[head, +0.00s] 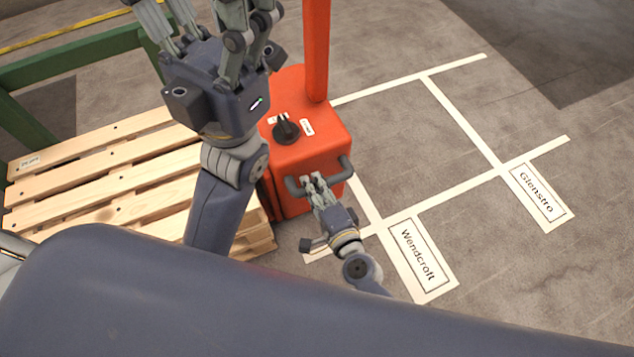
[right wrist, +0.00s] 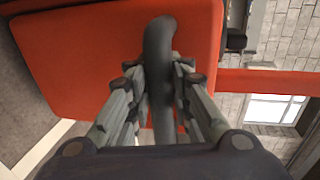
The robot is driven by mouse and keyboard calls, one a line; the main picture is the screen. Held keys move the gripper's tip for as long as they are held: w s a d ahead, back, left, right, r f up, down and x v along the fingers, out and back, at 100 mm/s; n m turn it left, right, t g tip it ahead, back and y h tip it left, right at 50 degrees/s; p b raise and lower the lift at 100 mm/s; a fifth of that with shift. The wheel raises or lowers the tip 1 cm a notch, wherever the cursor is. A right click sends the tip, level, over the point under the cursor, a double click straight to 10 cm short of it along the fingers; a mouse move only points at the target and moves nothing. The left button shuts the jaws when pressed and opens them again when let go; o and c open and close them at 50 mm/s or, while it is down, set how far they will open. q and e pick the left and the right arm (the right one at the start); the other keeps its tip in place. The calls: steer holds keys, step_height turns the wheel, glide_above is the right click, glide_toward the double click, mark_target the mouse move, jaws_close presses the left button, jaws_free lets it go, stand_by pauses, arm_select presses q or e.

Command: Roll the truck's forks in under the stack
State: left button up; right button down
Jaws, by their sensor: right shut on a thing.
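The orange truck (head: 310,95) stands in the middle of the head view, with a black knob on top and a dark handle bar (head: 345,170) on its near side. My right gripper (head: 313,182) is shut on this handle; the right wrist view shows the dark bar (right wrist: 160,50) between its fingers, before the orange body (right wrist: 80,60). The stack of wooden pallets (head: 95,165) is left of the truck, partly behind my left arm. The forks are not visible. My left gripper (head: 208,18) is raised, fingers spread, tips cut off by the frame's top, holding nothing visible.
A green rail frame (head: 75,62) stands behind the pallets. White floor lines mark bays right of the truck, with labels "Wendcroft" (head: 420,257) and "Glenstro" (head: 538,193). The floor in those bays is clear.

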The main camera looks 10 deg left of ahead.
steer(key=shift+s+a, duration=0.15)
steer(key=c, duration=1.5)
jaws_free()
steer(key=shift+o, duration=0.2)
steer(key=shift+s+d, duration=0.35)
steer(key=v, duration=1.1)
